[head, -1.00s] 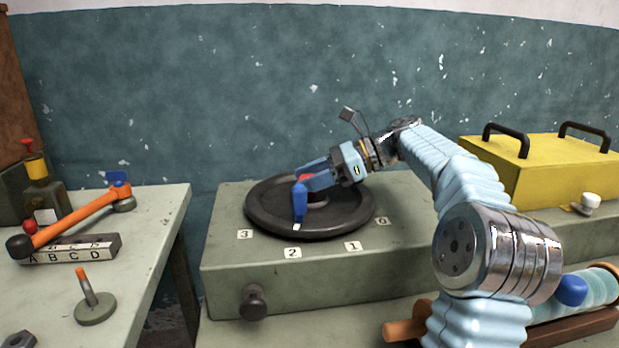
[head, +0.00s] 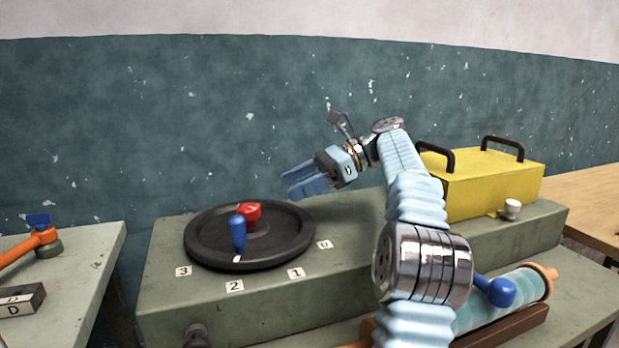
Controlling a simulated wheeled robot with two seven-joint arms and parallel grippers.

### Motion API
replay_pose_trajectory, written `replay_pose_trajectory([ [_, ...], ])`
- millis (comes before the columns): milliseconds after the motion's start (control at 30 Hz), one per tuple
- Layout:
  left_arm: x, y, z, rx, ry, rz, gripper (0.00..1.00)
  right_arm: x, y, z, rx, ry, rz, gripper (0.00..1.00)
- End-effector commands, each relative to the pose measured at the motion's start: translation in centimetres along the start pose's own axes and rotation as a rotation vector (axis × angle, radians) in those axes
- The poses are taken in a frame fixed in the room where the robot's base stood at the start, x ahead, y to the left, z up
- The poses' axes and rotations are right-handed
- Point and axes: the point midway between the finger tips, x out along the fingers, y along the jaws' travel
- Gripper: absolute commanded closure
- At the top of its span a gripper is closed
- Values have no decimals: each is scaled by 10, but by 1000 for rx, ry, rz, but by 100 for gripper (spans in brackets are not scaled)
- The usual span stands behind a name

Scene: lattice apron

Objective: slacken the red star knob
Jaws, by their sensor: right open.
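The red star knob (head: 249,211) sits at the middle of a black round dial plate (head: 290,243) on the grey-green box (head: 330,268). A blue handle (head: 238,234) stands on the plate in front of the knob, and a white mark below it points toward label 2 (head: 234,286). My right gripper (head: 287,187) is open and empty, above and to the right of the knob, apart from it. My left gripper is not in view.
A yellow case (head: 490,183) with black handles stands on the right of the box.

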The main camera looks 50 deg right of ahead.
Motion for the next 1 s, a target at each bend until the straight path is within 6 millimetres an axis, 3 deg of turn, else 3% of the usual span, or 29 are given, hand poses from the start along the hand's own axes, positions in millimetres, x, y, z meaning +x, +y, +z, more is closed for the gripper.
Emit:
replay_pose_trajectory([
  [100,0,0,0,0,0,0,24,-16,-1,-1,1,1,-2,24],
  [300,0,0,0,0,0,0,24,-28,0,0,0,-1,0,24],
  [1000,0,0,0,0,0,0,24,-29,0,0,-1,-1,1,24],
])
